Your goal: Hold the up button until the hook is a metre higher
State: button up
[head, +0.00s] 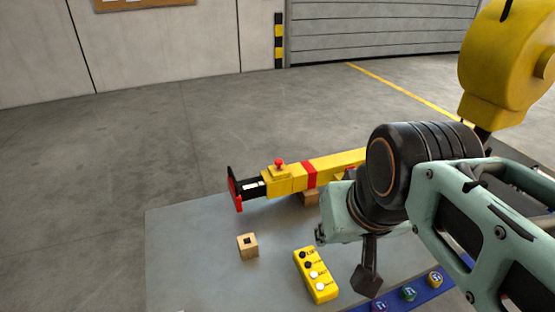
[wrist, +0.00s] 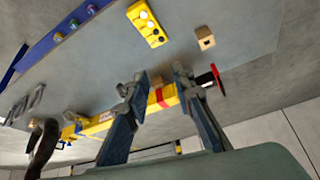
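A yellow control box (head: 322,291) with black and white round buttons lies on the grey bench; its labels are too small to read. It also shows at the top of the wrist view (wrist: 137,13). A large yellow block (head: 505,65), apparently the hoist's, hangs at upper right, with a dark stem below it going behind my arm. A dark curved piece, apparently the hook (wrist: 42,150), shows at lower left in the wrist view. My gripper (head: 367,282) points down, right of the control box and apart from it. In the wrist view its fingers (wrist: 160,85) are apart, with nothing held.
A long yellow bar (head: 335,165) with a red button and black-and-red end lies behind the control box. A wooden block (head: 247,247) with a square hole stands to its left. A blue strip (head: 393,302) with coloured knobs lies right. The bench's front left is clear.

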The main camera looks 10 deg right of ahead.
jog(key=shift+w+d, duration=0.1)
jog(key=shift+w, duration=0.05)
grip_shut()
dwell(1.2)
